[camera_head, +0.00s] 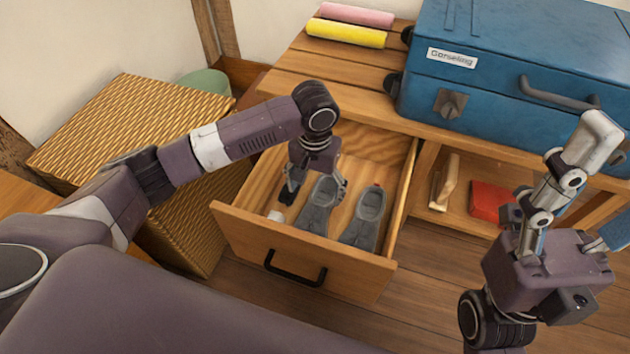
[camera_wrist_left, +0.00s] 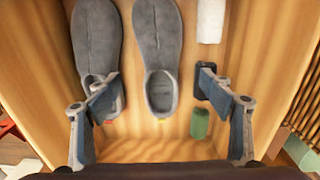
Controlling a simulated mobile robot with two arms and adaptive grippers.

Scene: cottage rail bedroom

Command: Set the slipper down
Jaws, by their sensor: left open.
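Two grey slippers lie side by side in the open wooden drawer (camera_head: 265,238). The left slipper (camera_head: 318,208) lies below my open left gripper (camera_head: 315,184). In the left wrist view this slipper (camera_wrist_left: 158,45) shows between the fingers of the left gripper (camera_wrist_left: 158,90), its heel nearest the wrist, with gaps on both sides. The other slipper (camera_head: 365,220) lies to its right; in the left wrist view one finger overlaps the heel of this slipper (camera_wrist_left: 97,40). My right gripper (camera_head: 598,190) is at the right, away from the drawer; its jaw opening is unclear.
A white item (camera_head: 276,215) and a green item (camera_wrist_left: 201,124) lie in the drawer beside the slippers. A blue suitcase (camera_head: 500,85) and yellow (camera_head: 346,33) and pink rolls (camera_head: 357,15) rest on top. A wicker box (camera_head: 120,120) stands left. A red item (camera_head: 490,203) lies on the shelf.

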